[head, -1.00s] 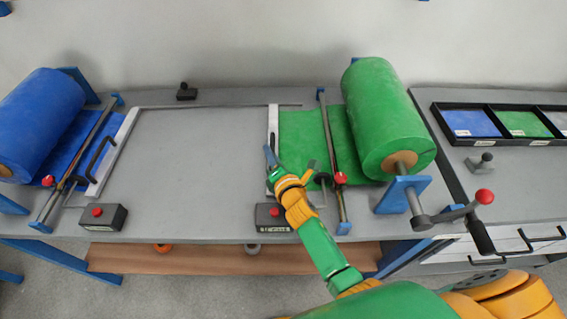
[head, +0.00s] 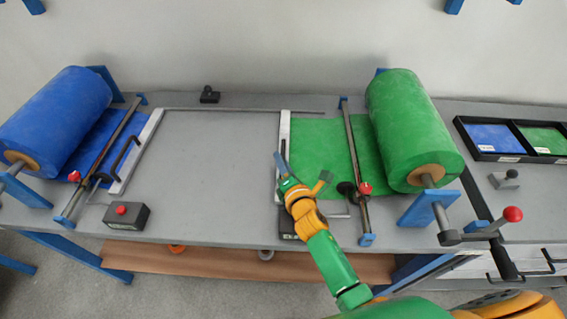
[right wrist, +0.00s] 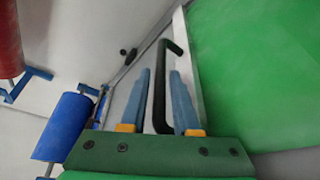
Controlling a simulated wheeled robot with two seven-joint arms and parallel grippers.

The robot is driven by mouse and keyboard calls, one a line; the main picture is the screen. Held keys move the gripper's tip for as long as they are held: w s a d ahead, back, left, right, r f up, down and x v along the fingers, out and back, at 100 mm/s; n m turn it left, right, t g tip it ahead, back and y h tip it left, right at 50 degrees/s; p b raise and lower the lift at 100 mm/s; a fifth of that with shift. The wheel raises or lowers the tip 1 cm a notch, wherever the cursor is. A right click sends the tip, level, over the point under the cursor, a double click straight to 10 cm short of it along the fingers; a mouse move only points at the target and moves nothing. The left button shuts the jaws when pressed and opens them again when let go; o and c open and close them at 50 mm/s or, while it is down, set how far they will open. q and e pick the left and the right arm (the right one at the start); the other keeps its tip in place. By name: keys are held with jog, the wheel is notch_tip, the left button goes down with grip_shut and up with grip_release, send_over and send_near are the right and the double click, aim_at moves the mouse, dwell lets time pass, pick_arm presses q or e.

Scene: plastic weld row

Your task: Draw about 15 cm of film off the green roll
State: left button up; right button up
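The green roll (head: 408,125) sits on its stand at the right of the bench. A strip of green film (head: 318,150) runs left from it, under a cross rod (head: 356,165), to a pale draw bar (head: 284,130). The bar's black handle (right wrist: 160,95) stands between my right gripper's blue fingers in the right wrist view, close to both. The head view largely hides the grip. My left gripper is not in view.
A blue roll (head: 58,115) with its own bar stands at the left. The grey bench (head: 210,170) between the bars is clear. A black box with a red button (head: 126,215) sits at the front left. A crank with a red knob (head: 512,214) juts out at the right.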

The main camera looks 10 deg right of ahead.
jog(key=v, duration=0.6)
jog(key=shift+s+r+p, duration=0.2)
jog(key=shift+p, duration=0.15)
jog(key=shift+w, duration=0.1)
jog(key=shift+w+f, duration=0.1)
